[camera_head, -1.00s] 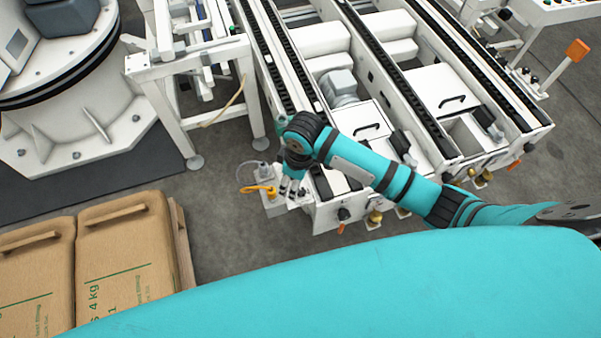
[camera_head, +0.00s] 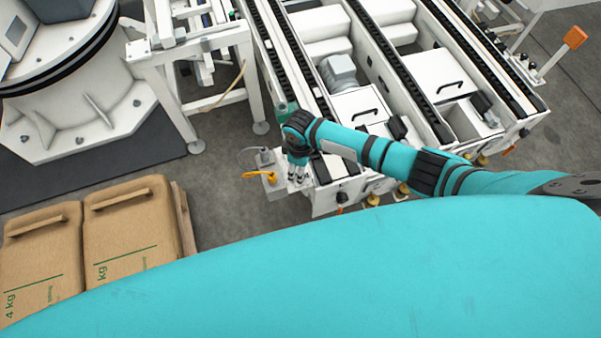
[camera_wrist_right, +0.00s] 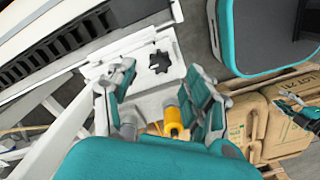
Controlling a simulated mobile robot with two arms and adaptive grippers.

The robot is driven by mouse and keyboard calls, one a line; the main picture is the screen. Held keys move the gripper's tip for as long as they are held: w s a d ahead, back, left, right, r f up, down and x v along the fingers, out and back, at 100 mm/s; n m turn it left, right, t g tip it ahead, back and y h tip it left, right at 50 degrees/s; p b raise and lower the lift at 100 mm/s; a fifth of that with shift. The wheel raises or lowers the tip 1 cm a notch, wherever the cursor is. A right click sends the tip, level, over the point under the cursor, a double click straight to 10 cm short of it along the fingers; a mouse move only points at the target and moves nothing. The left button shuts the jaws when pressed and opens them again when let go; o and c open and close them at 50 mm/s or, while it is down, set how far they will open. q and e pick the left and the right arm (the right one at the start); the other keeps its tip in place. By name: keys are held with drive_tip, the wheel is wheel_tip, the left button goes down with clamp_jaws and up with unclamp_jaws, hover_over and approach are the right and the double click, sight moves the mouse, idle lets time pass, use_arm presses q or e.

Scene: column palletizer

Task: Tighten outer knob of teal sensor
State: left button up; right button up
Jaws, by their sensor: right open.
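My right gripper (camera_head: 297,178) reaches down over a small light-grey block (camera_head: 272,192) at the near end of the conveyor frame. In the right wrist view, my right gripper (camera_wrist_right: 160,92) has its fingers spread, with nothing held between them. A black star-shaped knob (camera_wrist_right: 159,62) lies on a white plate beyond and between the fingertips, apart from them.
A yellow connector (camera_wrist_right: 173,122) and a grey connector (camera_wrist_right: 128,125) sit close below the fingers. The yellow one (camera_head: 262,176) has an orange cable. White conveyors (camera_head: 345,110) stand behind. Brown sacks (camera_head: 125,225) lie stacked at left. The floor between sacks and conveyor is open.

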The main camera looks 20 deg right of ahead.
drive_tip(key=shift+f+b, duration=0.3)
drive_tip(key=shift+f, duration=1.8)
drive_tip(key=shift+c, duration=0.4)
clamp_jaws()
